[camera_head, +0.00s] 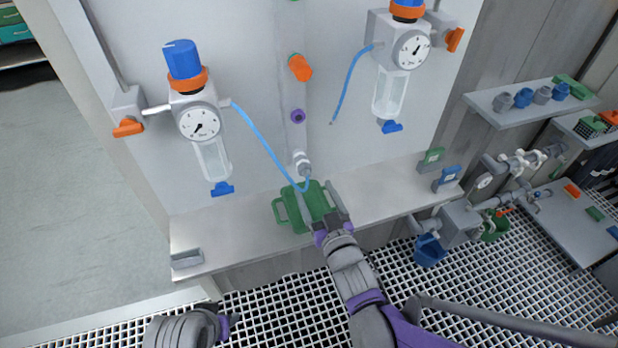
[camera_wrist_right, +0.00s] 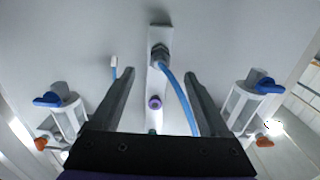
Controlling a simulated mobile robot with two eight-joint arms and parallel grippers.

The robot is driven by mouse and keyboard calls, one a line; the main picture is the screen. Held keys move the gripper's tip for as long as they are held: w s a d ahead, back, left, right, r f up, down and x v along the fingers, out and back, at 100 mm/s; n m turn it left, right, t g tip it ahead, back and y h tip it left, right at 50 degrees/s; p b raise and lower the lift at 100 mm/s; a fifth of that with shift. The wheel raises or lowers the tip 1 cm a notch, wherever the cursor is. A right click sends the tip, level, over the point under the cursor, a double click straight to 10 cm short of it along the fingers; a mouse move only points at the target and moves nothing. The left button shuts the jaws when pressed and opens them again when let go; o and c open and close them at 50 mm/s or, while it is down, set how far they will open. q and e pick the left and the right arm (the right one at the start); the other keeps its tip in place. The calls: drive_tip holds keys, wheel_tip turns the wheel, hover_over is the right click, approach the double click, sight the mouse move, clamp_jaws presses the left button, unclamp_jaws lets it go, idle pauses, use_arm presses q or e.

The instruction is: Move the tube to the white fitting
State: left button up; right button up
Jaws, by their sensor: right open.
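A blue tube (camera_head: 258,142) runs from the left regulator down to a pale fitting (camera_head: 302,160) low on the wall panel, looping under it. The wrist view also shows this tube (camera_wrist_right: 179,95) at a grey fitting (camera_wrist_right: 159,54). A second blue tube (camera_head: 348,82) hangs from the right regulator, its lower end free; a small white-tipped end (camera_wrist_right: 114,66) shows in the wrist view. My right gripper (camera_head: 325,205) is open over the shelf, below the pale fitting. Its two fingers (camera_wrist_right: 157,85) show apart, with no tube gripped. My left arm shows at the bottom, its jaws out of view.
The left regulator (camera_head: 198,121) and right regulator (camera_head: 398,65) flank the fittings. Orange (camera_head: 300,68) and purple (camera_head: 298,116) fittings sit above the pale one. Pipework (camera_head: 462,220) stands at right.

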drive_tip(key=shift+v, duration=1.1)
drive_tip(key=s+d+f+m+g+h, duration=0.2)
drive_tip(key=s+d+f+g+h, duration=0.35)
drive_tip(key=d, duration=0.45)
drive_tip(key=s+d+f+m+g, duration=0.1)
drive_tip(key=s+d+f+g, duration=0.15)
drive_tip(key=s, duration=0.55)
drive_tip(key=s+d+f+m+g, duration=0.15)
drive_tip(key=s+g, duration=0.25)
drive_tip(key=s, duration=0.4)
wheel_tip(320, 180, up, 13)
drive_tip(key=w+p, duration=0.1)
drive_tip(key=p, duration=1.1)
drive_tip(key=shift+w+d+r+n+p, duration=0.15)
drive_tip(key=shift+w+d+n+p, duration=0.2)
drive_tip(key=shift+w+n+p, duration=0.1)
